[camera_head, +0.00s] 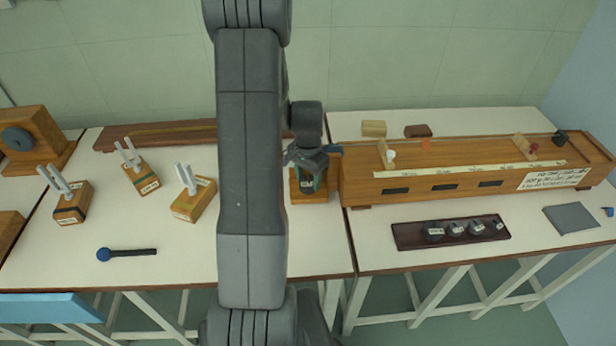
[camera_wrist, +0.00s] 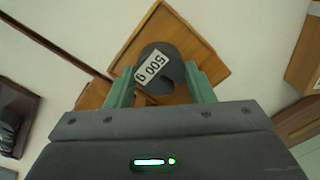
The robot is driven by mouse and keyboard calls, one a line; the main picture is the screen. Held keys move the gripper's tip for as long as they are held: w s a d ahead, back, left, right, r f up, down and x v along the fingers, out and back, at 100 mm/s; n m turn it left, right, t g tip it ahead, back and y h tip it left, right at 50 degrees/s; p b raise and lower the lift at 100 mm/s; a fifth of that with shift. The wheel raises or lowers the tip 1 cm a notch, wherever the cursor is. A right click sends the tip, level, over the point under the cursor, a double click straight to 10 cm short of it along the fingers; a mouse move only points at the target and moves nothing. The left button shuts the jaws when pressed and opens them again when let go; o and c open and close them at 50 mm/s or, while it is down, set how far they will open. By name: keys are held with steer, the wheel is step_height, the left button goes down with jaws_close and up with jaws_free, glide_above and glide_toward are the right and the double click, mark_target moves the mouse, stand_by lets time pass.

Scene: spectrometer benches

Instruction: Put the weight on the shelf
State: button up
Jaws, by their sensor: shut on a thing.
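The weight sits between the two green fingers in the wrist view. In the head view the gripper largely hides it. Directly beyond the weight in the wrist view is a square wooden piece with a raised rim (camera_wrist: 185,30), perhaps the shelf. It also shows under my gripper in the head view (camera_head: 297,196). I cannot tell whether the weight touches it.
A long wooden bench box (camera_head: 440,187) stands close on the right. A dark tray (camera_head: 408,238) with several weights lies in front of it. Several wooden blocks with white prongs (camera_head: 193,198) and a dark-handled blue tool (camera_head: 125,253) are on the left table.

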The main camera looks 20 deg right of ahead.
mark_target(308, 181)
steer(key=shift+f, duration=0.2)
steer(key=o, duration=1.1)
steer(key=shift+r, duration=0.1)
steer(key=shift+c, duration=0.2)
step_height(308, 181, up, 12)
steer(key=shift+r, duration=0.15)
